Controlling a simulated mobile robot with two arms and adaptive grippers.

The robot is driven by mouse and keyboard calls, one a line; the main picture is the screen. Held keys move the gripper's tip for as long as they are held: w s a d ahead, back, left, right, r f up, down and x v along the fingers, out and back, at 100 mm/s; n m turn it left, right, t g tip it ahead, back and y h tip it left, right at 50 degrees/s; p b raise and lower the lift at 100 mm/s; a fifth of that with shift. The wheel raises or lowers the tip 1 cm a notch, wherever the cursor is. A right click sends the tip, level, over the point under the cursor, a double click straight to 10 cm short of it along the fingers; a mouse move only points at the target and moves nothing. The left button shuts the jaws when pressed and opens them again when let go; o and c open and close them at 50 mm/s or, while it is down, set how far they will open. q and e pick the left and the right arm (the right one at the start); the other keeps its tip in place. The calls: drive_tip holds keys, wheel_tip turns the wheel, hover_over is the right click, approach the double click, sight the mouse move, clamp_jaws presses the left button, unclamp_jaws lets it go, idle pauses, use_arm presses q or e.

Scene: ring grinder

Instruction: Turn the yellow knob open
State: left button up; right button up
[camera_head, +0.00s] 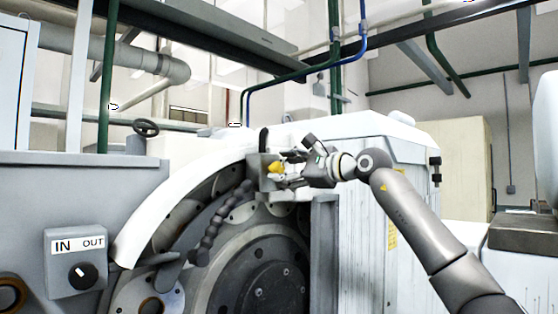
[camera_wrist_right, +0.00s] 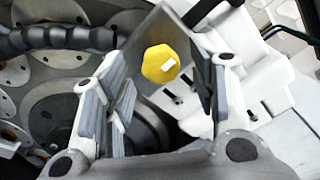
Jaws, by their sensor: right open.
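The yellow knob (camera_head: 276,168) is on a grey block (camera_head: 258,181) near the top of the ring grinder. In the right wrist view the yellow knob (camera_wrist_right: 160,63) is faceted, with a small white mark on its face. My right gripper (camera_head: 279,171) reaches in from the right and is at the knob. In the right wrist view its fingers (camera_wrist_right: 160,95) are spread, one on each side of the knob, with gaps between them and it. My left gripper is not in view.
A segmented dark hose (camera_head: 220,222) runs down from the grey block. A curved white guard (camera_head: 180,195) arches over the large dark wheel (camera_head: 262,275). A grey box with an IN/OUT switch (camera_head: 82,276) is at the left. A white machine housing (camera_head: 375,240) stands behind my right arm.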

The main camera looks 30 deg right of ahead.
drive_tip(key=shift+p+x, duration=0.35)
drive_tip(key=shift+x, duration=0.8)
drive_tip(key=c, duration=1)
